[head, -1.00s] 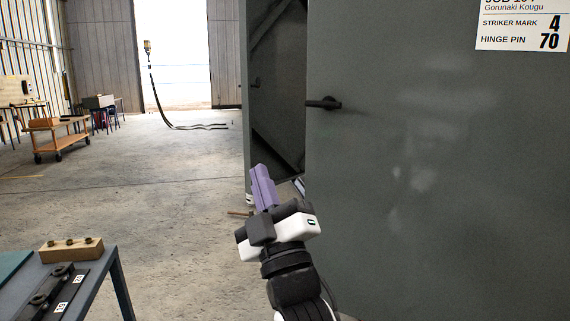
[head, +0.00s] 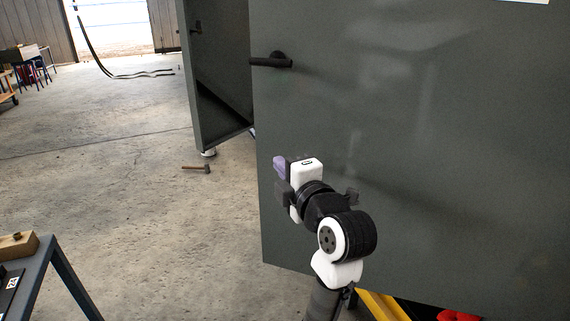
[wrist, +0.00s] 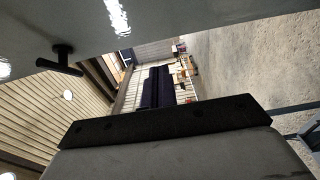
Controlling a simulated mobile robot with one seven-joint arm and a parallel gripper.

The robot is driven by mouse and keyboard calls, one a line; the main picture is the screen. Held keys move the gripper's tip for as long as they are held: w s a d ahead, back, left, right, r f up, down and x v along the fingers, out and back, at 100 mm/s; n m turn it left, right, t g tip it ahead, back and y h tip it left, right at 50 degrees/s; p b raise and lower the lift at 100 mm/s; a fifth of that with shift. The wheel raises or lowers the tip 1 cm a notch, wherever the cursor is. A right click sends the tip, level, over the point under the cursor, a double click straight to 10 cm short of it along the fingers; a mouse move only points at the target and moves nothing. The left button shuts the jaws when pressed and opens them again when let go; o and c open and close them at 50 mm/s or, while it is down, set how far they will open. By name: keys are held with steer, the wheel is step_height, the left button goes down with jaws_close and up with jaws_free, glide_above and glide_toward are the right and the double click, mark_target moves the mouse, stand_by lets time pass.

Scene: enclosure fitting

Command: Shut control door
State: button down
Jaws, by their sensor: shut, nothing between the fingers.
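A large dark grey door panel (head: 420,130) fills the right of the head view, with a black lever handle (head: 272,61) near its upper left edge. The panel (wrist: 190,10) runs across the top of the wrist view, with its handle (wrist: 62,62) at the left. My gripper (head: 280,166) has purple fingers and is in front of the panel's left part, below the handle; I cannot tell whether it touches. In the wrist view the fingers (wrist: 157,88) are together and empty. Which panel is the control door I cannot tell.
A hammer (head: 198,168) lies on the floor nearby. A table (head: 55,270) with a wooden block (head: 18,245) is at the lower left.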

steer(key=w+p, duration=0.1)
steer(key=w, duration=0.2)
steer(key=w+p, duration=0.1)
steer(key=w, duration=0.1)
steer(key=w+a+p, duration=0.1)
steer(key=w, duration=0.2)
steer(key=shift+w+r, duration=0.1)
steer(key=shift+w, duration=0.2)
steer(key=shift+w+d, duration=0.2)
steer(key=shift+w, duration=0.1)
steer(key=shift+w, duration=0.1)
